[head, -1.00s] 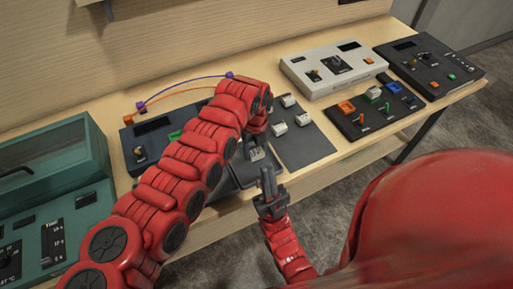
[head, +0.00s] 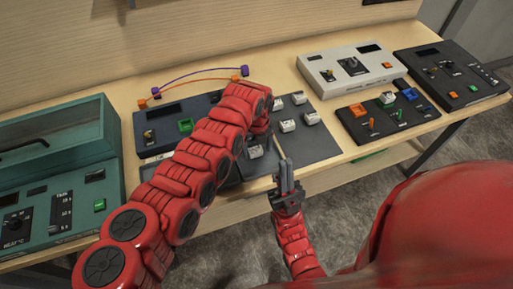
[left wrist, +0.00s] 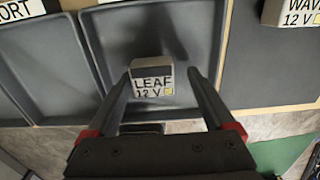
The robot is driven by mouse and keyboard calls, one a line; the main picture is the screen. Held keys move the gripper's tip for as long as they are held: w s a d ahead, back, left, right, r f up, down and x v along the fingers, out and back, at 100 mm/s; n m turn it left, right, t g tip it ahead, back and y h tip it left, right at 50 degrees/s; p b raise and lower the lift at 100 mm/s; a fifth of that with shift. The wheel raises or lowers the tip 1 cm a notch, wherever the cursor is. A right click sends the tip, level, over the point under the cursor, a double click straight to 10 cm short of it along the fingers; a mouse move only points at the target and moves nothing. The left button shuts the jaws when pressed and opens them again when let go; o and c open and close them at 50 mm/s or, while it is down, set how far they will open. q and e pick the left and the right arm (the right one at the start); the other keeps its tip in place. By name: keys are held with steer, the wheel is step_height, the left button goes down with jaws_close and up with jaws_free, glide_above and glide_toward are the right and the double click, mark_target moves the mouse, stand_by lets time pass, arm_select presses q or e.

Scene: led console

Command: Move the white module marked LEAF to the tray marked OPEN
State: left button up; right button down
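The white module marked LEAF (left wrist: 152,82) sits in a grey tray compartment (left wrist: 170,30) in the left wrist view, its label facing the camera. My left gripper (left wrist: 160,80) is open, with one finger on each side of the module and a gap at the right finger. In the head view the module (head: 255,152) shows beside my left arm, which hides most of the left gripper. My right gripper (head: 285,162) is near the table's front edge, holding no visible object; its finger gap is unclear. No OPEN marking is legible.
A module marked WAV (left wrist: 292,12) lies on a dark panel at right. Consoles (head: 350,68) line the back and right; a teal box (head: 55,150) stands at left.

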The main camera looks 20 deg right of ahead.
mark_target(257, 149)
arm_select(q)
steer(key=shift+w+a, duration=0.1)
steer(key=shift+a, duration=0.05)
steer(key=shift+r, duration=0.45)
step_height(257, 149, up, 11)
steer(key=b, duration=0.4)
steer(key=shift+r, duration=0.15)
